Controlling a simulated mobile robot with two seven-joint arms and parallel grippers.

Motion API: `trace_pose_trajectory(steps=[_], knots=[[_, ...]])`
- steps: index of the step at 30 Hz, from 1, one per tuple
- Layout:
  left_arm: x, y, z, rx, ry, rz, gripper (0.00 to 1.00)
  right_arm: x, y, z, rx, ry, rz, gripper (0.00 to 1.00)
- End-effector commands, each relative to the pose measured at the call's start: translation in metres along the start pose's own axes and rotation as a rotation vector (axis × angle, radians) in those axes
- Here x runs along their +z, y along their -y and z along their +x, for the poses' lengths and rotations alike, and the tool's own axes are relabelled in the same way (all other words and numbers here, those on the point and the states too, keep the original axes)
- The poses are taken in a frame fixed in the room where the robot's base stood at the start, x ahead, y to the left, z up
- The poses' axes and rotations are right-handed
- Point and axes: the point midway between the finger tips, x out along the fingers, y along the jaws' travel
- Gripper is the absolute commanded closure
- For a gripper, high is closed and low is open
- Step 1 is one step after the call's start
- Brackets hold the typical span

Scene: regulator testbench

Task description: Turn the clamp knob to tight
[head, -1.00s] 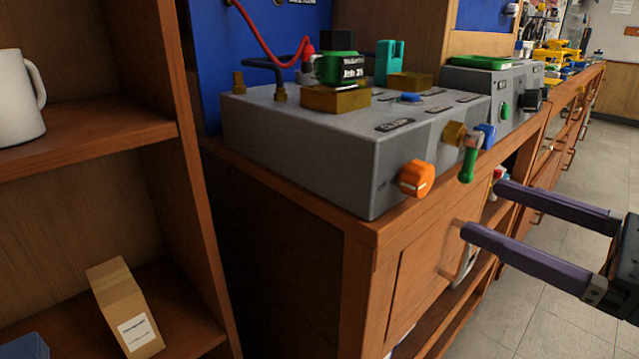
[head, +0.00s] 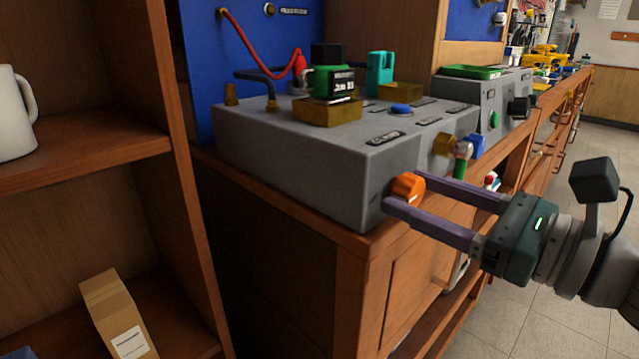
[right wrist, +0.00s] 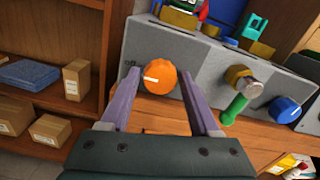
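In the right wrist view the fingers (right wrist: 158,74) are open, with a small gap between each and the knob. My left gripper is not in view.
A brass fitting with a green lever (head: 461,165) and a blue knob (head: 476,146) sit right of the orange knob. A green-and-black part (head: 330,82) stands on the box. A wooden shelf (head: 90,155) with a mug and cartons is at left.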

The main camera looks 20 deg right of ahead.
Motion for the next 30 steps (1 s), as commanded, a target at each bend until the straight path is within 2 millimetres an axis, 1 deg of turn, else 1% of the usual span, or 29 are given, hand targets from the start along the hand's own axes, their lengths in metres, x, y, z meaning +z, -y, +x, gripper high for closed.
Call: trace_pose_trajectory(steps=[1,2,16,23,30], knots=[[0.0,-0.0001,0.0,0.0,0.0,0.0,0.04,0.0,0.0,-0.0001,0.0,0.0,0.0,0.44],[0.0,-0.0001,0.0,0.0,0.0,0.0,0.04,0.0,0.0,-0.0001,0.0,0.0,0.0,0.48],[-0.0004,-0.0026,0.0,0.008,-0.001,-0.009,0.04,0.0001,-0.0001,-0.0002,0.0,0.0,0.0,1.0],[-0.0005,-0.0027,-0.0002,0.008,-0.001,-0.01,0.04,0.0002,-0.0001,-0.0002,0.0,0.0,0.012,1.0],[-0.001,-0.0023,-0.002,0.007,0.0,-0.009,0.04,0.0007,-0.0002,-0.0001,0.001,0.0,0.1,1.0]])
